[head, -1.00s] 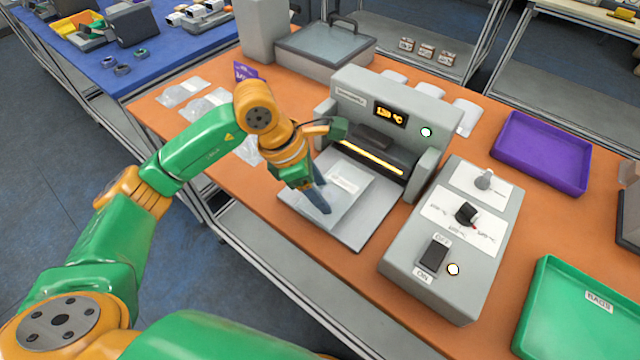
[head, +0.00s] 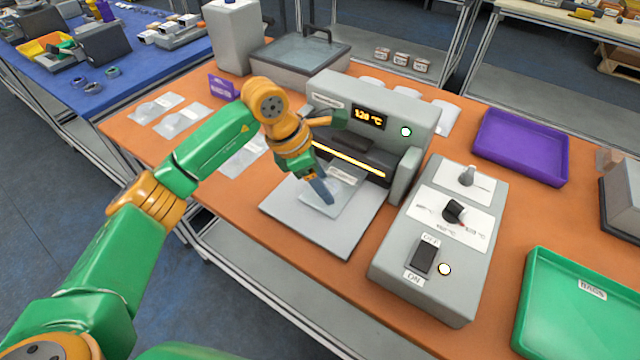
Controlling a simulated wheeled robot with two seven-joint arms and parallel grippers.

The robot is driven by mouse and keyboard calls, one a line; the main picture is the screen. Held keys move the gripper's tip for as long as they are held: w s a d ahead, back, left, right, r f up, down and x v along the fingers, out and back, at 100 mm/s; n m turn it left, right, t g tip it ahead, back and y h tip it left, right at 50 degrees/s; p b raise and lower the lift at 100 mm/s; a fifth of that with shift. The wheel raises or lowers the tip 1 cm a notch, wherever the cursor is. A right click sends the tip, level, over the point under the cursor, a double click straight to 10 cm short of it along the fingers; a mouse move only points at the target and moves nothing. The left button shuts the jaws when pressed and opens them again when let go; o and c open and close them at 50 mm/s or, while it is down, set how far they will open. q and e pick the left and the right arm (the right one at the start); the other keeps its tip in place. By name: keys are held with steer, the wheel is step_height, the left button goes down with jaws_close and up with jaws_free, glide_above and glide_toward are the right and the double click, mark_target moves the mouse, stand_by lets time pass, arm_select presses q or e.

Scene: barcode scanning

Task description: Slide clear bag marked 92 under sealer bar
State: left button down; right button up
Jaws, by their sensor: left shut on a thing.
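My left gripper (head: 322,188) is shut on a clear bag (head: 349,188) over the sealer's pale front plate (head: 300,222). The bag lies flat with a white label toward its far end; the number on it is too small to read. The far end of the bag is close to the glowing sealer bar (head: 350,158), and I cannot tell whether it is under it. The grey sealer (head: 422,122) shows 120 °C on its display (head: 368,117). My gripper and wrist hide part of the bag and the bar's left side. My right gripper is not in view.
A grey control box (head: 395,283) with knobs and a switch stands right of the sealer. A purple tray (head: 520,146) and a green tray (head: 575,310) are farther right. Several clear bags (head: 180,122) lie at left. A lidded grey box (head: 300,58) stands behind.

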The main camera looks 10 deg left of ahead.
arm_select(q)
steer(key=shift+c, duration=0.6)
jaws_free()
